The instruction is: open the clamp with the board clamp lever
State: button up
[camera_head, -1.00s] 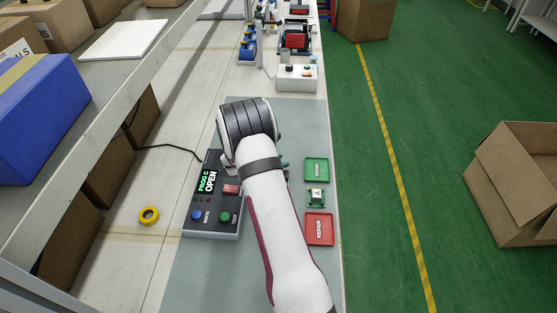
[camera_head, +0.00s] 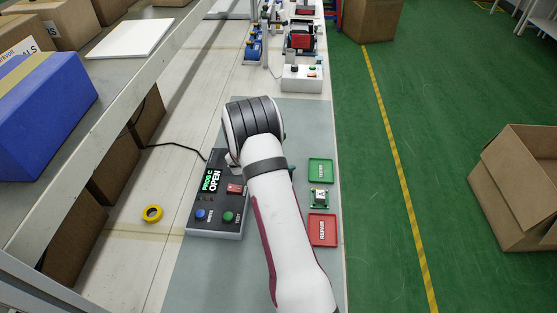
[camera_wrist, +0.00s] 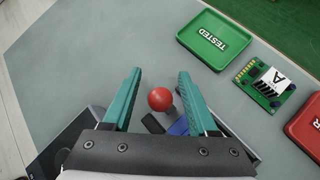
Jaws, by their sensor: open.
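In the wrist view, my gripper (camera_wrist: 160,76) is open, with one teal finger on each side of a round red knob (camera_wrist: 159,99). The knob looks like the end of the board clamp lever; the fingers do not visibly touch it. The lever's shaft and the clamp are mostly hidden below my gripper. In the head view, my arm covers the knob, and only a bit of teal finger shows. A green board (camera_head: 319,199) labelled A lies right of my arm.
The green TESTED tray (camera_head: 320,172) and red REPAIR tray (camera_head: 322,230) lie near the bench's right edge. A white box with buttons (camera_head: 302,78) stands farther back. The grey mat ahead of my arm is clear.

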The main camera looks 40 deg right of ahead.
jog(key=v, duration=1.5)
jog(key=shift+a+r, duration=0.15)
jog(key=shift+r, duration=0.05)
jog(key=shift+a, duration=0.1)
jog(key=shift+c, duration=0.7)
jog(key=a+n, duration=0.1)
jog(key=a, duration=0.1)
jog(key=a+f+n+g, duration=0.1)
jog(key=a, duration=0.1)
jog(key=a+n, duration=0.2)
jog(key=shift+w+a+f+g+h, duration=0.2)
jog(key=shift+g+h, duration=0.1)
jog(key=shift+h, duration=0.1)
jog(key=c, duration=0.7)
jog(key=shift+d+f, duration=0.15)
jog(key=shift+d, duration=0.1)
grip_shut()
jog(key=x, duration=0.9)
jog(key=shift+s, duration=0.1)
jog(key=shift+w+d, duration=0.2)
jog(key=shift+d, duration=0.85)
jog(key=shift+w+d, duration=0.2)
jog(key=shift+d, duration=0.8)
jog(key=shift+s+r, duration=0.1)
jog(key=shift+r, duration=0.15)
jog(key=shift+s+d+y, duration=0.1)
jog(key=shift+d+y, duration=0.1)
jog(key=shift+y, duration=0.1)
